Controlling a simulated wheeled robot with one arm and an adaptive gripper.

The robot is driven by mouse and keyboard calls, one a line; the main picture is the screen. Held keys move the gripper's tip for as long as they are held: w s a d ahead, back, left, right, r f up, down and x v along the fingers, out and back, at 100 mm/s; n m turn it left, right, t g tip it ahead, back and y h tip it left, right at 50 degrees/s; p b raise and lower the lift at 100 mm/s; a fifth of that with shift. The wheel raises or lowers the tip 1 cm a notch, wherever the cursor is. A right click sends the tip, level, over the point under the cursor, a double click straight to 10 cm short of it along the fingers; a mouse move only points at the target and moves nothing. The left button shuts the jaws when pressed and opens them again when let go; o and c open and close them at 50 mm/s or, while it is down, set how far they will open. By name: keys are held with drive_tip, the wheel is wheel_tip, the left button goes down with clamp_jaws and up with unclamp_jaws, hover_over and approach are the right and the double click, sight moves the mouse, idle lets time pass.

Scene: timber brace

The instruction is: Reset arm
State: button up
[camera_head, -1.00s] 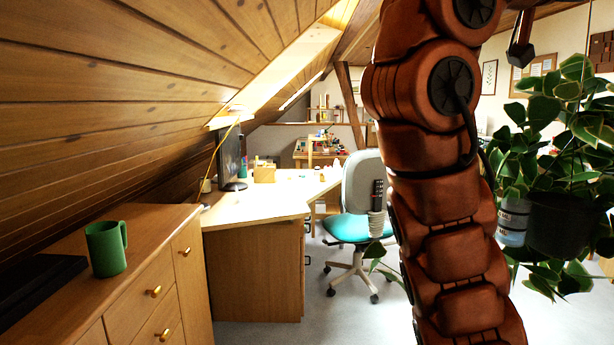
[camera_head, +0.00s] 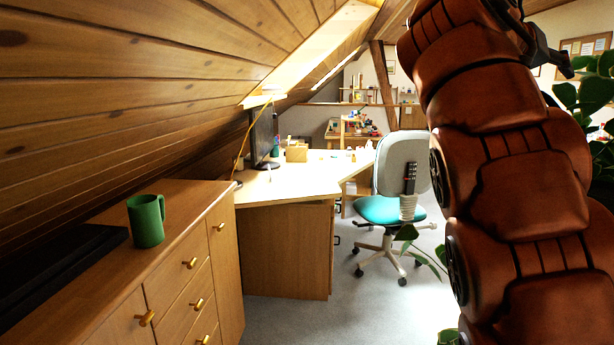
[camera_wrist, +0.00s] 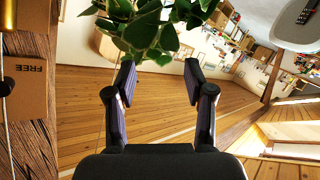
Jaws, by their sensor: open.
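My gripper (camera_wrist: 160,85) shows in the wrist view with its two fingers spread wide apart. It is open and nothing is between the fingers. Green plant leaves (camera_wrist: 150,25) show beyond the fingertips at the top of that view; I cannot tell how far off they are.
A green mug (camera_head: 147,221) stands on the wooden cabinet (camera_head: 190,215) at left, beside a dark flat object (camera_head: 60,270). A desk (camera_head: 285,190) and office chair (camera_head: 385,205) stand beyond. Plant leaves (camera_head: 590,95) are at far right. The sloped wooden ceiling (camera_head: 130,80) is at left.

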drive_tip(key=s+a+f+n+g+y, duration=0.1)
drive_tip(key=s+a+f+n+y, duration=0.15)
drive_tip(key=f, duration=0.85)
drive_tip(key=s+a+f+n+g+y, duration=0.1)
drive_tip(key=s+a+f+y, duration=0.25)
drive_tip(key=f, duration=0.75)
drive_tip(key=s+a+f+n+g+y, duration=0.15)
drive_tip(key=a+f, duration=0.25)
drive_tip(key=f, duration=0.7)
drive_tip(key=s+a+f+n+g+y, duration=0.2)
drive_tip(key=s+a+f+y, duration=0.1)
drive_tip(key=s+a+f, duration=0.7)
drive_tip(key=s+a+f+n+g+y, duration=0.25)
drive_tip(key=s+a+f, duration=0.25)
drive_tip(key=s+f, duration=0.75)
wheel_tip(320, 180, up, 21)
drive_tip(key=s+p, duration=0.1)
drive_tip(key=p, duration=1.7)
drive_tip(key=shift+a+m+t+y, duration=0.3)
drive_tip(key=shift+m+t, duration=0.1)
drive_tip(key=shift+m, duration=0.05)
